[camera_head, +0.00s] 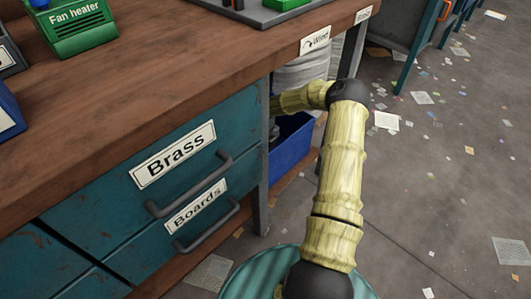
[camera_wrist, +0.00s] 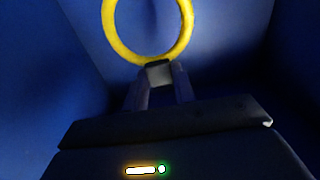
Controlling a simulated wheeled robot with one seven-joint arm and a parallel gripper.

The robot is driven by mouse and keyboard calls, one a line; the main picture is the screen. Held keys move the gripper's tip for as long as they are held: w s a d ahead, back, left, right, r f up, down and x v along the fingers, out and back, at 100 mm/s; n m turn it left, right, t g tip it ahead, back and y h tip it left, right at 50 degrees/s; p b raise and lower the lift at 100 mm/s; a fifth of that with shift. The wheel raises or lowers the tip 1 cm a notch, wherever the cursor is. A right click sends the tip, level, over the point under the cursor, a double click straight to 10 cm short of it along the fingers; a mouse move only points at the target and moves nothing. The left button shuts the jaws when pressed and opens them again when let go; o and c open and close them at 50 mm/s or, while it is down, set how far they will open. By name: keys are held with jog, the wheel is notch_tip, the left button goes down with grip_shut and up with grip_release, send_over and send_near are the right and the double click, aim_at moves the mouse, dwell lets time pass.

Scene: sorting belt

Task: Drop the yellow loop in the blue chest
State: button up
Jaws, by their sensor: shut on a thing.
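The yellow loop (camera_wrist: 112,45) is a ring in the upper middle of the wrist view. My gripper (camera_wrist: 159,72) is shut on the lower edge of its rim. Blue walls (camera_wrist: 45,70) surround the loop and gripper in the wrist view. In the head view, a blue chest (camera_head: 292,150) stands under the bench beside the drawers, and my arm reaches in above it. The gripper and loop are hidden there behind the bench and arm. How far the loop is from the chest floor is hard to tell.
The wooden bench top (camera_head: 150,65) overhangs the chest. Drawers labelled Brass (camera_head: 172,155) and Boards (camera_head: 195,207) are to its left, with a bench leg (camera_head: 262,190) between. A grey-white round container (camera_head: 300,72) stands behind my arm. Paper scraps litter the open floor (camera_head: 440,190) at right.

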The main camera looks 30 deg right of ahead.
jog(key=shift+a+f, duration=0.2)
jog(key=shift+a, duration=0.05)
jog(key=shift+d+f, duration=0.1)
jog(key=shift+f, duration=0.3)
jog(key=o, duration=1)
jog(key=shift+o, duration=0.2)
jog(key=shift+r, duration=0.15)
jog(key=shift+r, duration=0.3)
notch_tip(320, 180, up, 8)
jog(key=p, duration=0.5)
jog(key=shift+f, duration=0.1)
